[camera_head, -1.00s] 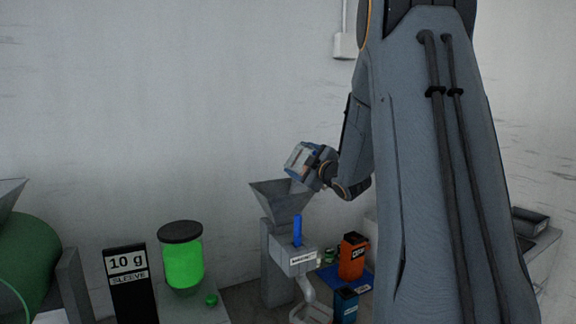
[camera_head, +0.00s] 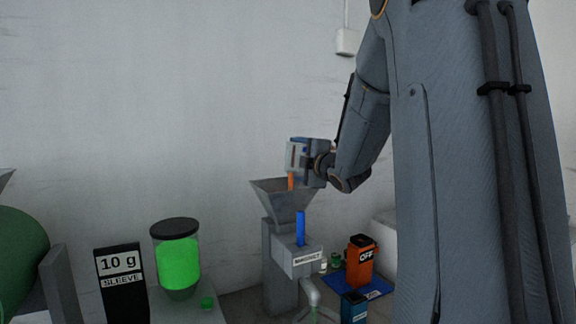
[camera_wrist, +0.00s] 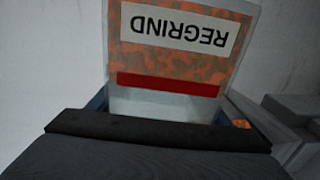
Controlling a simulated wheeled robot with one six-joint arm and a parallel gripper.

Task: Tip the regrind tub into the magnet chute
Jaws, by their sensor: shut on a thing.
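The regrind tub (camera_head: 293,156) is a pale, boxy tub held above the funnel (camera_head: 284,197) of the magnet chute (camera_head: 307,259). In the wrist view the tub (camera_wrist: 170,88) shows its REGRIND label upside down, a red stripe and orange flecks behind its clear wall. My gripper (camera_head: 308,163) is shut on the tub. An orange streak (camera_head: 291,182) hangs below the tub into the funnel mouth. The chute is grey, with a MAGNET label and an upright blue bar (camera_head: 300,229). The inside of the funnel is hidden.
A 10 g sleeve sign (camera_head: 119,283) and a green-filled jar (camera_head: 178,259) stand at left. An orange OFF box (camera_head: 360,261) and a dark blue box (camera_head: 354,307) stand right of the chute. A green drum (camera_head: 22,265) is at far left.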

